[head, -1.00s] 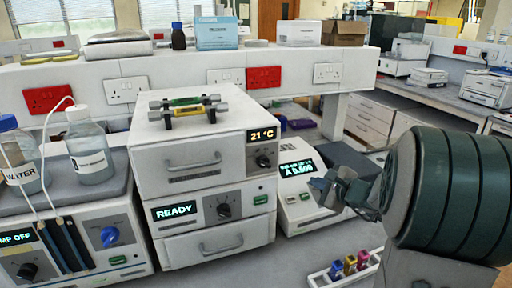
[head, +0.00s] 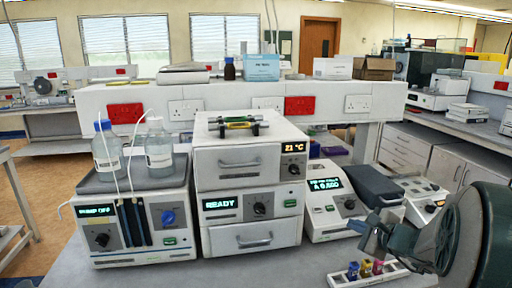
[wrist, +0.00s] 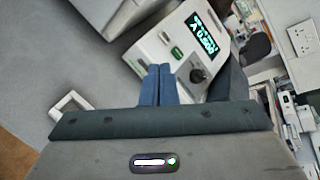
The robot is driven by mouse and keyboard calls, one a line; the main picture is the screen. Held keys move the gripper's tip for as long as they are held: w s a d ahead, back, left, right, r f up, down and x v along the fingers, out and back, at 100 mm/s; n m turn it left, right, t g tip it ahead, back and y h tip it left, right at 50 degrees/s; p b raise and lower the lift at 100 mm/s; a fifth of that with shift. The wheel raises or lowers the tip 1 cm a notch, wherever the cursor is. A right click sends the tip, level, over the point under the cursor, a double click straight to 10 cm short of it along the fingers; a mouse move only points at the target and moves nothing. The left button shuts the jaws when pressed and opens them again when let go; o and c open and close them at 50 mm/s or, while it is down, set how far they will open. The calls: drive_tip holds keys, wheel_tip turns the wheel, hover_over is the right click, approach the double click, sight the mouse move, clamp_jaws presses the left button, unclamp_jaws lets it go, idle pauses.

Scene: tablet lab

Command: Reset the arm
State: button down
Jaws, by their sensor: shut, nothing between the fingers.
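My gripper (head: 368,234) is at the right of the head view, in front of the instrument with the green "A 0.500" display (head: 325,184). In the wrist view my gripper (wrist: 159,70) shows two blue fingers side by side, touching, with nothing between them. The same display instrument lies just beyond the fingertips in the wrist view (wrist: 170,45). My arm fills the lower right corner of the head view.
A white rack (head: 337,281) with several coloured vials stands below my gripper. A stacked unit reading "READY" (head: 248,161) is at centre. A pump unit (head: 92,250) with two bottles stands left.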

drive_tip(key=s+a+f+n+g+y, duration=0.2)
drive_tip(key=s+a+n+g, duration=0.5)
drive_tip(key=s+a+n, duration=0.6)
drive_tip(key=s+f+n+g+h, duration=0.1)
drive_tip(key=s+n+h, duration=0.2)
drive_tip(key=s, duration=0.3)
drive_tip(key=s+d+f+n+g+h, duration=0.1)
drive_tip(key=s+n+h, duration=0.3)
drive_tip(key=s+n, duration=0.1)
drive_tip(key=shift+s+d+n+g, duration=0.3)
drive_tip(key=shift+s+g, duration=0.1)
drive_tip(key=shift+s, duration=0.1)
drive_tip(key=shift+a, duration=0.1)
idle(0.7)
